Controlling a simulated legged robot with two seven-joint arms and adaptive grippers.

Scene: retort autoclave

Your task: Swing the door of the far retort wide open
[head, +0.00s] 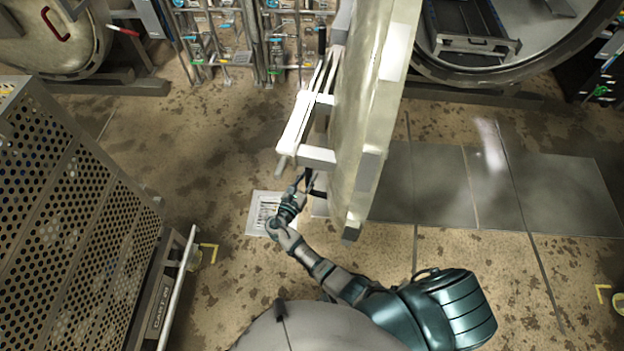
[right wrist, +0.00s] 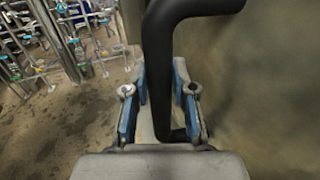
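The far retort's door (head: 370,110) is a thick pale disc, seen almost edge-on and swung out from the round retort opening (head: 520,60) at the upper right. Its white latch frame (head: 310,125) is on the left side. My right gripper (head: 307,183) is at the door's lower left in the head view. In the right wrist view, a bent black handle (right wrist: 160,75) runs between the blue-sided fingers of the right gripper (right wrist: 162,85), which are closed in on it. The fingertip contact is partly hidden by the handle. My left gripper does not show.
A perforated metal cage cart (head: 70,190) with a rail stands at the left. Another retort door (head: 55,40) is at the upper left, beside pipework with valves (head: 245,45). Floor plates (head: 480,185) lie right of the door. Floor between cart and door is clear around a drain (head: 262,215).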

